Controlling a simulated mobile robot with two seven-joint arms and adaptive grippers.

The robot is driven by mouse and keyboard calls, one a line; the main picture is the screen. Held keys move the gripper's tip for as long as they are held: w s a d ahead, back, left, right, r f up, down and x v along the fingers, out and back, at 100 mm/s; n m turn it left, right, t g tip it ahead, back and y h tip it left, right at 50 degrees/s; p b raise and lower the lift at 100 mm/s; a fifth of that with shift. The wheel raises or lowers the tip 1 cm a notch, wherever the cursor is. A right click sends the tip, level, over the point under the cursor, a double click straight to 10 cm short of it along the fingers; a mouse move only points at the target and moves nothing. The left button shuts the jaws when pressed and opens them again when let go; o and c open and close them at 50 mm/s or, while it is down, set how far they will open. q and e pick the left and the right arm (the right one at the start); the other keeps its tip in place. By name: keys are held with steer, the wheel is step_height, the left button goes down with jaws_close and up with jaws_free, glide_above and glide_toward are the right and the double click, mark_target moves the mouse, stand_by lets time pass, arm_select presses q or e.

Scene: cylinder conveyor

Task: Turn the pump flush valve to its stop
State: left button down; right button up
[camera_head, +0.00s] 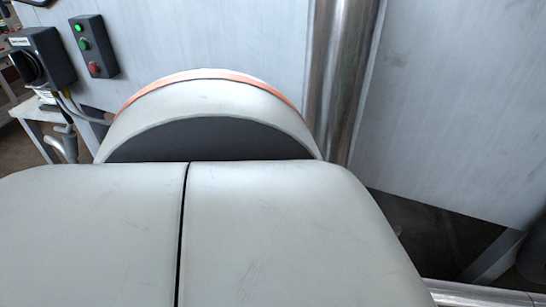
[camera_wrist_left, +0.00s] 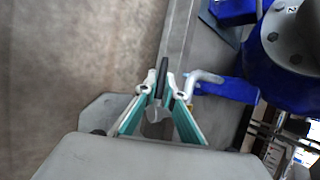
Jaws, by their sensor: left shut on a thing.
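In the left wrist view my left gripper (camera_wrist_left: 162,91) has its teal-and-white fingers drawn together at the tips. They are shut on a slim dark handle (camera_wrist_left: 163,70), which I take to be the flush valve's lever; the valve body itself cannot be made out. Beside the right finger is a bent light-grey piece (camera_wrist_left: 205,76). Next to it is a blue pump part (camera_wrist_left: 228,88), below a large blue housing with a bolted grey flange (camera_wrist_left: 292,38). Neither gripper shows in the head view, and the valve is not seen there.
In the head view, a box with green and red buttons (camera_head: 94,45) and a black rotary switch (camera_head: 38,58) sit at upper left. A shiny metal column (camera_head: 338,75) stands before pale panels (camera_head: 460,100). In the wrist view, bare brown floor (camera_wrist_left: 70,70) lies at left.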

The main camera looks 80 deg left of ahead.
arm_select(q)
steer(key=shift+s+a+r, duration=0.1)
steer(key=shift+a+r, duration=0.05)
steer(key=shift+a, duration=0.05)
stand_by(0.3)
steer(key=c, duration=2.1)
jaws_free()
steer(key=shift+c, duration=0.2)
steer(key=shift+d, duration=0.1)
steer(key=shift+d, duration=0.1)
